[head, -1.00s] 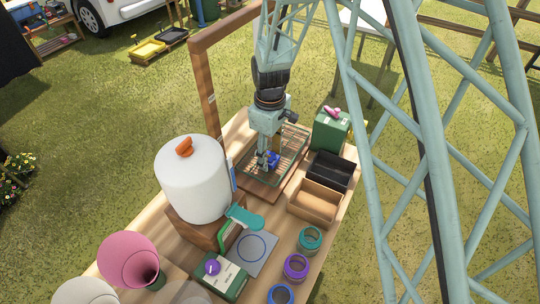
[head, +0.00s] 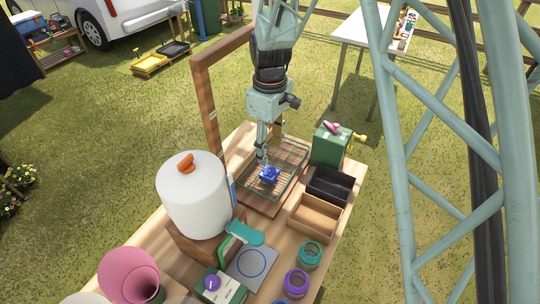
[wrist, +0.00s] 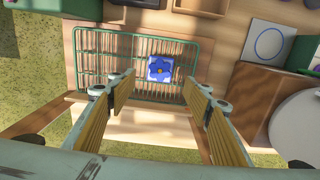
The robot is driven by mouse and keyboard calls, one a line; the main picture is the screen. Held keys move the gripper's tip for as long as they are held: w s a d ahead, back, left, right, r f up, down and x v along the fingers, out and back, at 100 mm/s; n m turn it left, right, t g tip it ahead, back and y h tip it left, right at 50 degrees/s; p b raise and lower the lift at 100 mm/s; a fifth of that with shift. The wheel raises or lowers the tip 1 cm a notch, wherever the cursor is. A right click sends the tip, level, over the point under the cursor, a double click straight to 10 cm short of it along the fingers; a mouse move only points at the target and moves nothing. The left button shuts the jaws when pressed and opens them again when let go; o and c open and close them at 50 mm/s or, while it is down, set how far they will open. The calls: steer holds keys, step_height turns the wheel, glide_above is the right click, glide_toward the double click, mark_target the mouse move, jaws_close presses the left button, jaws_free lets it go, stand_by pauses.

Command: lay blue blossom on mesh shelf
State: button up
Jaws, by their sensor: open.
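The blue blossom (head: 269,175) lies on the mesh shelf (head: 286,160), a green-rimmed wire rack set on a wooden board. In the wrist view the blossom (wrist: 161,68) shows blue with a small yellow-orange centre, on the bars of the mesh shelf (wrist: 110,68), right of its middle. My gripper (head: 264,153) is above the shelf, close to the blossom. In the wrist view my gripper (wrist: 160,93) has its fingers wide apart with nothing between them, and the blossom is beyond the tips, apart from both fingers.
A black tray (head: 330,185) and a brown wooden tray (head: 315,215) sit beside the shelf. A green box (head: 331,145) with a pink item on top stands behind them. A white tank (head: 193,197) and a wooden post (head: 208,105) stand to the left.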

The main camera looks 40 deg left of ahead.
steer(key=shift+r, duration=0.7)
